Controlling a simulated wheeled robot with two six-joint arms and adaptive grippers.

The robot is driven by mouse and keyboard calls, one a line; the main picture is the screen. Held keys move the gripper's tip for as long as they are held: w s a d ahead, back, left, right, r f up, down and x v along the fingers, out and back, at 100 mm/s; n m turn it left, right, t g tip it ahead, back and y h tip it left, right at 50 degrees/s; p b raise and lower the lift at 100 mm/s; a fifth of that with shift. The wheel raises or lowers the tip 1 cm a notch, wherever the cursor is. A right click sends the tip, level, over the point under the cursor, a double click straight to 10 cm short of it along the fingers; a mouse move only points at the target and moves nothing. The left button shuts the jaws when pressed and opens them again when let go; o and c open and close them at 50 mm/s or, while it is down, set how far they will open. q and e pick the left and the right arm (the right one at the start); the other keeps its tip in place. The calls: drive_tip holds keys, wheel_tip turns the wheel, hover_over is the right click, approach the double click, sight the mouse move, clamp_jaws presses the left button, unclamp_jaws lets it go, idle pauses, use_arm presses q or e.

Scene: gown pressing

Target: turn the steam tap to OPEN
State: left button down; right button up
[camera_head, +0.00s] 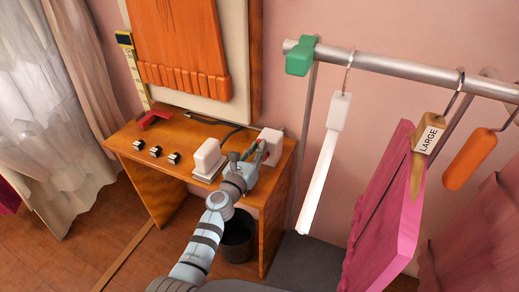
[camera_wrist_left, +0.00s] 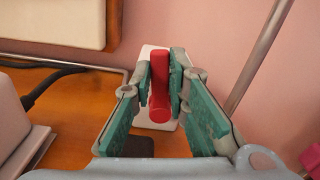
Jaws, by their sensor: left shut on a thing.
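The steam tap shows in the left wrist view as a red handle (camera_wrist_left: 160,90) on a white box (camera_wrist_left: 152,50). In the head view the white box (camera_head: 271,136) stands at the right end of the wooden table, and the handle is mostly hidden by my gripper. My left gripper (camera_head: 262,152) reaches the front of the box. In the left wrist view its green-padded fingers (camera_wrist_left: 161,85) are shut on the red handle, one on each side. The handle looks upright in that view. No OPEN mark is readable. My right gripper is not in view.
A white iron-like block (camera_head: 207,157) stands on the wooden table (camera_head: 182,125), left of my gripper. Several small black-and-white blocks and a red item (camera_head: 155,118) lie further left. A clothes rail (camera_head: 400,72) with hangers and a pink garment (camera_head: 385,215) is on the right.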

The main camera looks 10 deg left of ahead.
use_arm(q)
drive_tip(key=shift+w+a+f+n, duration=0.15)
drive_tip(key=shift+a+n, duration=0.2)
drive_tip(key=shift+n, duration=0.5)
drive_tip(key=shift+a+f+n, duration=0.15)
drive_tip(key=shift+a+n, duration=0.2)
drive_tip(key=shift+n, duration=0.45)
drive_tip(key=shift+w+a+f+n, duration=0.15)
drive_tip(key=shift+a+n, duration=0.2)
drive_tip(key=shift+n, duration=0.5)
drive_tip(key=shift+s, duration=0.1)
drive_tip(key=c, duration=1.6)
unclamp_jaws()
drive_tip(key=shift+o, duration=0.2)
drive_tip(key=shift+s, duration=0.1)
drive_tip(key=s+a, duration=0.2)
drive_tip(key=s, duration=0.9)
drive_tip(key=shift+s+a, duration=0.2)
drive_tip(key=shift+s, duration=0.15)
